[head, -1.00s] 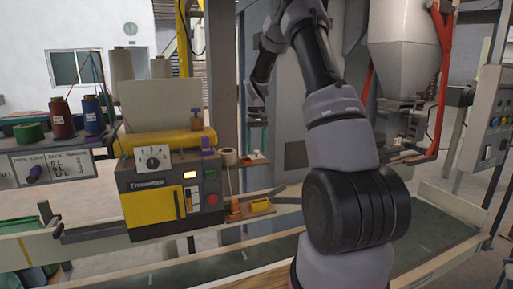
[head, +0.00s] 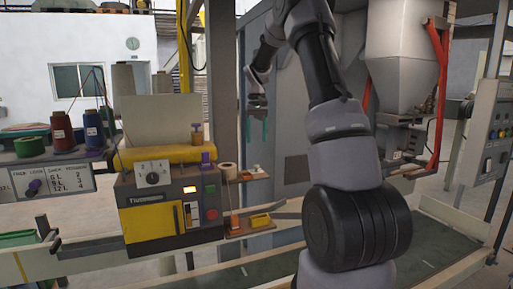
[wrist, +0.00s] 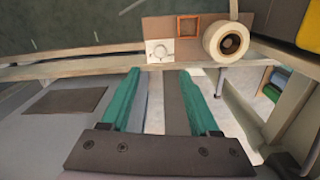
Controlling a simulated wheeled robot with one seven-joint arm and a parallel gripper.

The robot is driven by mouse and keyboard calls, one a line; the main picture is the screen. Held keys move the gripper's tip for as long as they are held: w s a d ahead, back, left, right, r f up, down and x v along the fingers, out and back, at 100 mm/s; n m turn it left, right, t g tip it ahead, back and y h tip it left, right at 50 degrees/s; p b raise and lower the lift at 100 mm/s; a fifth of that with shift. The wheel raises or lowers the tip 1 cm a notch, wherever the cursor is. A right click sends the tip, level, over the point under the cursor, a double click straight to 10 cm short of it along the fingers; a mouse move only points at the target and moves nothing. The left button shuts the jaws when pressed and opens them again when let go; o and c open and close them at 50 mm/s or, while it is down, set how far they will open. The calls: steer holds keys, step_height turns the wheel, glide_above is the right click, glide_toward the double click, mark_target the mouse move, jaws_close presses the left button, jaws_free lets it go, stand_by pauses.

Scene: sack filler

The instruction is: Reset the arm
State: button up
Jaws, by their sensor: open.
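My gripper (head: 266,130) hangs from my raised arm in the head view, in front of the grey machine frame and above the small shelf with the tape roll. Its two green fingers are apart in the wrist view (wrist: 165,100), with nothing between them. Below the fingers the wrist view shows a conveyor edge and a small board (wrist: 180,28) carrying a tape roll (wrist: 227,40). My arm hides part of the machine behind it.
A yellow and black control box (head: 165,205) stands left of my gripper. Thread spools (head: 94,130) stand further left. A white hopper (head: 403,60) with red bars is at the right, beside a control panel (head: 490,130). The green conveyor belt (head: 430,240) runs below.

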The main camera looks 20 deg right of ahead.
steer(key=shift+r, duration=0.3)
steer(key=shift+r, duration=0.1)
